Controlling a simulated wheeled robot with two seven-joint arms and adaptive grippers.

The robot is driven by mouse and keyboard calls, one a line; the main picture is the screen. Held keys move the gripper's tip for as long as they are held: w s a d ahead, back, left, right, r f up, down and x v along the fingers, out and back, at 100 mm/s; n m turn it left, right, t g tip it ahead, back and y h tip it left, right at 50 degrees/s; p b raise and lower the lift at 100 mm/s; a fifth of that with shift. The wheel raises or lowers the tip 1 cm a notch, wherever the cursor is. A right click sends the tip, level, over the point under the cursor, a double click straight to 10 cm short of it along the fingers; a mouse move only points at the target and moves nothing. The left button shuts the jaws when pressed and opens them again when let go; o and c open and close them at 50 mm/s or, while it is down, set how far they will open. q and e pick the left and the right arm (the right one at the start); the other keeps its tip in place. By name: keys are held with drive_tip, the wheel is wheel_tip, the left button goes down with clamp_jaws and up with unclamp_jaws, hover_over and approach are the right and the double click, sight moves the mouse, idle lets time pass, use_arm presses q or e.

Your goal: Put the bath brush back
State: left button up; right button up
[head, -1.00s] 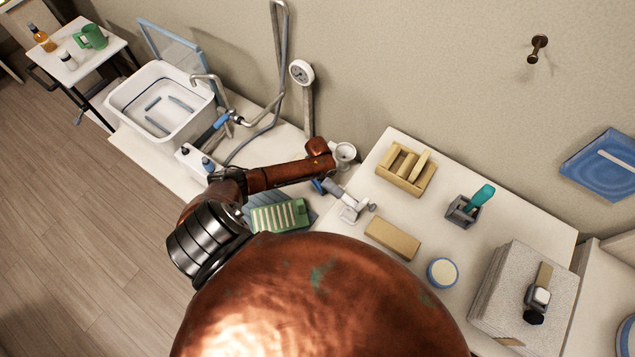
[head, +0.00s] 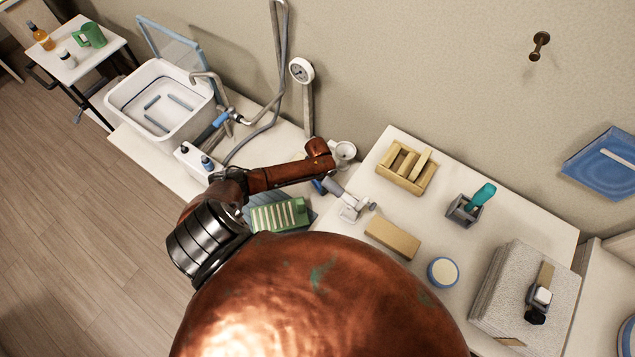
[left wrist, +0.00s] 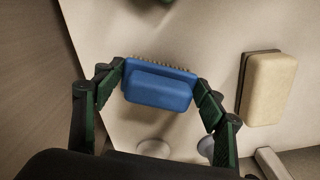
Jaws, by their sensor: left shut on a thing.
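The bath brush (left wrist: 158,90) is a blue block with a row of short pale bristles along its far edge. In the left wrist view it sits crosswise between the two dark green fingers of my left gripper (left wrist: 160,82), which are shut on its ends. It appears over a pale surface. In the head view my left arm reaches over the counter, and its gripper and the brush cannot be made out clearly. My right gripper is not in view.
A wooden box (head: 388,176), a tan block (head: 393,239), a dark holder (head: 459,209) and a round tin (head: 443,272) stand on the white table (head: 500,225). A hook (head: 540,42) is on the wall. A white basin (head: 125,105) is at left. A beige-topped block (left wrist: 267,88) lies right of the brush.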

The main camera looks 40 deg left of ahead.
use_arm(q)
drive_tip(key=o, duration=1.1)
drive_tip(key=shift+r, duration=0.1)
drive_tip(key=shift+r+p, duration=3.95)
drive_tip(key=shift+p, duration=0.15)
wheel_tip(320, 180, up, 12)
drive_tip(key=shift+d, duration=0.1)
